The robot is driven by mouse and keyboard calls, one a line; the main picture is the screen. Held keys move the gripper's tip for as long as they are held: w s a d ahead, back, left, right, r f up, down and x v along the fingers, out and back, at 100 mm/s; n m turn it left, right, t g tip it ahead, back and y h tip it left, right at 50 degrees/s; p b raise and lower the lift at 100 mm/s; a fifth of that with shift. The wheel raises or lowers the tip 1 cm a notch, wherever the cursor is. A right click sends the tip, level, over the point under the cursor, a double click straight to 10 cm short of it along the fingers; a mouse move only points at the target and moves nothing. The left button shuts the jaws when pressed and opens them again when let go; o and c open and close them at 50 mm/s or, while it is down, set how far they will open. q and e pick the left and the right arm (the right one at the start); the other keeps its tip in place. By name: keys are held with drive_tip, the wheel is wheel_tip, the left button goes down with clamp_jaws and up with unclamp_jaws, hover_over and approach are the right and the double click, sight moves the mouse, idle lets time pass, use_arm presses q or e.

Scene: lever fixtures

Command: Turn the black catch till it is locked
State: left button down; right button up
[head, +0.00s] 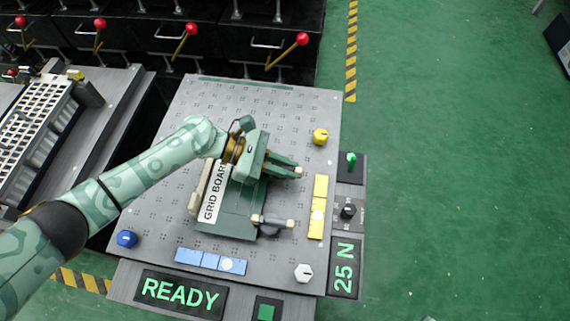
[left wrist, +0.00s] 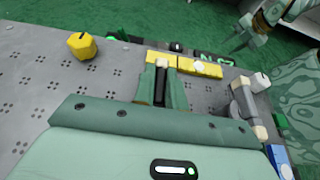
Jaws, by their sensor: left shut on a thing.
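The black catch (left wrist: 160,84) shows in the left wrist view as a dark lever with a cream tip (left wrist: 162,63), between the fingers of my left gripper (left wrist: 161,88). In the head view my left gripper (head: 287,171) reaches in from the left over the green fixture and is shut on the catch, whose cream tip pokes out at the fingertips. The fingers hide most of the catch and its pivot. A second, grey lever (head: 270,222) with cream ends sits nearer on the same fixture, apart from the gripper. My right gripper (left wrist: 243,35) is small at the top of the left wrist view.
The grey grid board (head: 200,110) carries a yellow knob (head: 320,136), a blue knob (head: 127,239), a white knob (head: 303,272), a yellow strip (head: 317,206) and a blue strip (head: 210,261). Displays read READY (head: 180,294) and 25 N (head: 344,267). Red-knobbed levers stand behind.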

sight(287, 167)
use_arm(q)
drive_tip(key=shift+r, duration=0.1)
drive_tip(key=c, duration=1.4)
unclamp_jaws()
drive_tip(key=shift+c, duration=0.2)
